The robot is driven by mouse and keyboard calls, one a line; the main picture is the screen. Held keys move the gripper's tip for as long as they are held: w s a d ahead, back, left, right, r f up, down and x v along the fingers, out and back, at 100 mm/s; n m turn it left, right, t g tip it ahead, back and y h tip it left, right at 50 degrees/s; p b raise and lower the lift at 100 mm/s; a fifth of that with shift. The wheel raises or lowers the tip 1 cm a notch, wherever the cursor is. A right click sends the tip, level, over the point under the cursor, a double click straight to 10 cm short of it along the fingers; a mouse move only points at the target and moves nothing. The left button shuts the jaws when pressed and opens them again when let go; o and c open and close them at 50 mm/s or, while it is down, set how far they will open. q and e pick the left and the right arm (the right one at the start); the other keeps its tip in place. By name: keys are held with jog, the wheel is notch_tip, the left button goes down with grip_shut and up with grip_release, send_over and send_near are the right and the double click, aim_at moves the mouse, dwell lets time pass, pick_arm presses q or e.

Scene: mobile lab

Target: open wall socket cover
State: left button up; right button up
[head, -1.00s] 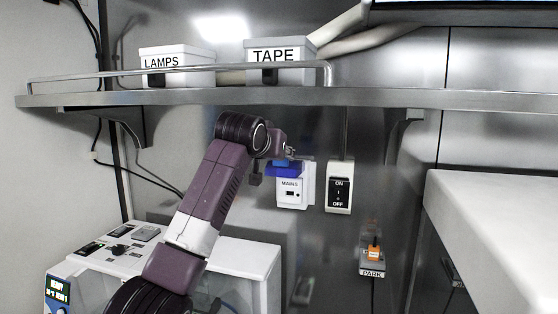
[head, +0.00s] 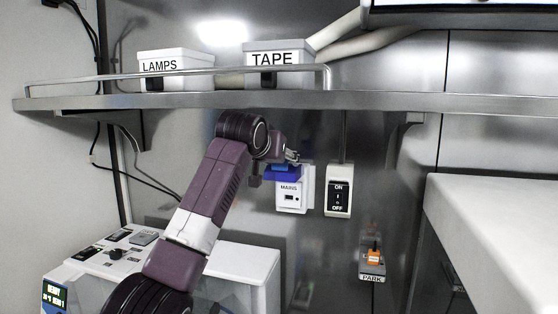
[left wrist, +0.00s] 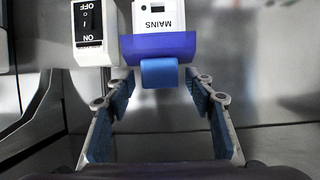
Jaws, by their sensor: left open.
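The wall socket is a white box marked MAINS (head: 290,196) on the steel wall. Its blue cover (head: 283,174) is at the top of the box, and the labelled front below it is exposed. In the left wrist view, which is upside down, the cover (left wrist: 182,46) has a lighter blue tab (left wrist: 160,73) pointing toward my left gripper (left wrist: 160,92). The fingers are open, one on each side of the tab, with a gap on both sides. In the head view my left gripper (head: 291,157) is just above the cover, partly behind its own wrist. My right gripper is not seen.
An ON/OFF switch box (head: 339,198) is close to the right of the socket. A metal shelf (head: 220,99) with LAMPS and TAPE boxes runs above my arm. A white device (head: 245,262) stands below. A PARK holder (head: 372,270) is low on the right.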

pick_arm(q)
jog(key=v, duration=1.2)
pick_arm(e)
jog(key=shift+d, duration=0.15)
